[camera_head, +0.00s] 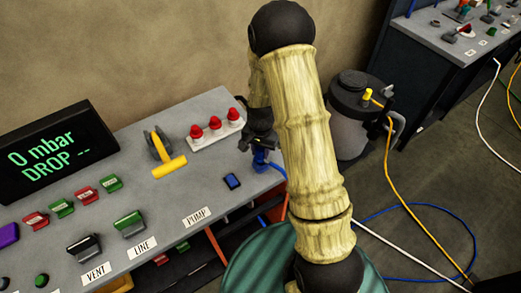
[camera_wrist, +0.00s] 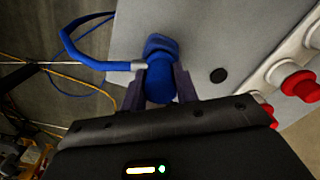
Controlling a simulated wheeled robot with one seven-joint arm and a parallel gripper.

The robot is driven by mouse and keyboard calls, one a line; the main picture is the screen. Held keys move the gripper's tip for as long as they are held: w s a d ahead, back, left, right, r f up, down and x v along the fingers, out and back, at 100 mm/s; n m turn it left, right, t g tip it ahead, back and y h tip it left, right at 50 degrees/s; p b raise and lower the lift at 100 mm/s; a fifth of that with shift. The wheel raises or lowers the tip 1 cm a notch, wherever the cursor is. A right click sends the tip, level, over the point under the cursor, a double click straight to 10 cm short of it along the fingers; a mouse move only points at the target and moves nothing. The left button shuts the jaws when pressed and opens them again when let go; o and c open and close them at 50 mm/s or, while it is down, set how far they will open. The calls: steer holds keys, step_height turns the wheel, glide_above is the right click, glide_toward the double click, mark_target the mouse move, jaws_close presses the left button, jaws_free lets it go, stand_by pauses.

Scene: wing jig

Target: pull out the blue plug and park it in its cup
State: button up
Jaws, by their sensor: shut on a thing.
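The blue plug (camera_wrist: 161,88) sits between the two fingers of my gripper (camera_wrist: 160,80) in the wrist view, with the fingers shut on its sides. A blue cable with a grey end runs off it to the left. In the head view, my gripper (camera_head: 260,142) is at the panel's right edge, and the blue plug (camera_head: 260,160) shows just below it, partly hidden by my arm. A wider blue part (camera_wrist: 161,44) shows behind the plug; I cannot tell whether the plug is seated in it.
Red domed buttons (camera_head: 214,123) on a white strip and a yellow-handled lever (camera_head: 168,165) stand left of my gripper on the grey panel (camera_head: 200,187). A dark-lidded canister (camera_head: 352,140) with a yellow hose stands at right. A display reads 0 mbar, DROP.

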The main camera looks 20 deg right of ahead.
steer(key=o, duration=1)
step_height(320, 180, up, 17)
steer(key=b, duration=0.3)
steer(key=shift+r, duration=0.2)
stand_by(0.4)
steer(key=s+n+t, duration=0.1)
steer(key=s+n, duration=0.1)
steer(key=s, duration=0.2)
steer(key=s+f+n, duration=0.1)
steer(key=s+n, duration=0.2)
steer(key=s, duration=0.2)
steer(key=s+f+n+t, duration=0.1)
steer(key=s+n, duration=0.1)
steer(key=s, duration=0.3)
steer(key=shift+s+t, duration=0.15)
steer(key=shift+t, duration=0.15)
